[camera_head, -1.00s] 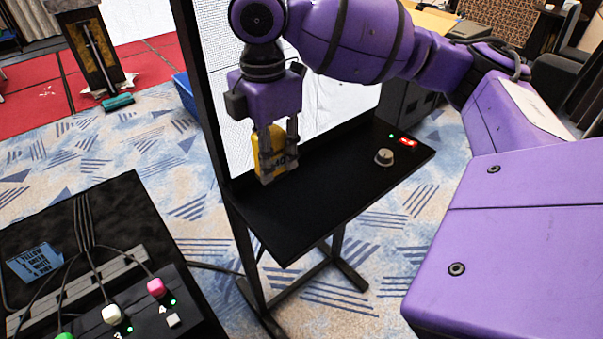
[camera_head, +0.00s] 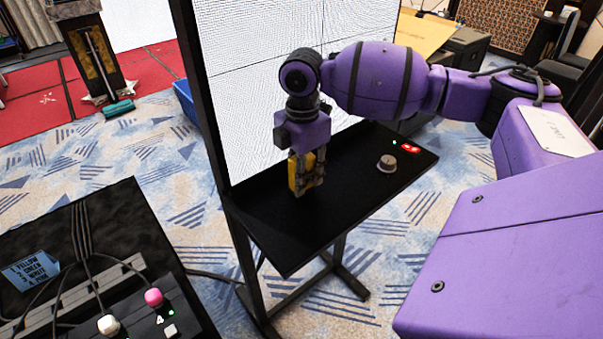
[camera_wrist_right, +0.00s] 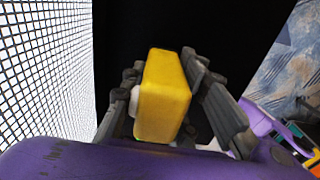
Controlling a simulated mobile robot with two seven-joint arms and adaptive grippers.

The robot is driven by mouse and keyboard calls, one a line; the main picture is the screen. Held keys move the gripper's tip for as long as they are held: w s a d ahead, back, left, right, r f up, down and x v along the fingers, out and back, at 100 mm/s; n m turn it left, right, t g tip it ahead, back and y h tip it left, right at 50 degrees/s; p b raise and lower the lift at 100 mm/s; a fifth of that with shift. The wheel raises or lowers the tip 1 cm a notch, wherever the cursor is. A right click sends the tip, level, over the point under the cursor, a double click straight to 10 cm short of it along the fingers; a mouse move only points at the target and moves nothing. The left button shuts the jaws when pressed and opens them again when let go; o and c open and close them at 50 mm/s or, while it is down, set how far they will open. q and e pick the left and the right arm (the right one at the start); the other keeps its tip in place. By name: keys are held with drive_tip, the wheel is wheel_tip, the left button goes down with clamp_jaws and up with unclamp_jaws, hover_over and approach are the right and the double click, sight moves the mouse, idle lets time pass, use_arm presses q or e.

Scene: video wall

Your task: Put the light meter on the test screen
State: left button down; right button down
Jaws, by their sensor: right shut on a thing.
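The yellow light meter (camera_head: 295,174) is held upright between the fingers of my right gripper (camera_head: 311,184), over the black shelf in front of the screen. The right wrist view shows the meter (camera_wrist_right: 163,97) between the two grey fingers (camera_wrist_right: 172,105). I cannot tell whether its lower end touches the shelf. The test screen (camera_head: 262,95) is a lit white panel with a fine grid, in a black frame behind the shelf. It fills the left of the right wrist view (camera_wrist_right: 45,65), a little apart from the meter. My left gripper is not in view.
The black shelf (camera_head: 275,238) carries a round knob (camera_head: 386,163) and a small red display (camera_head: 410,149) at its right. Its front left is bare. A black case with cables and coloured buttons (camera_head: 153,297) stands at the lower left.

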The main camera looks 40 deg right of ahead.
drive_tip(key=shift+a, duration=0.1)
drive_tip(key=c, duration=1.4)
unclamp_jaws()
drive_tip(key=shift+f, duration=0.1)
wheel_tip(320, 180, up, 12)
drive_tip(key=shift+r, duration=0.15)
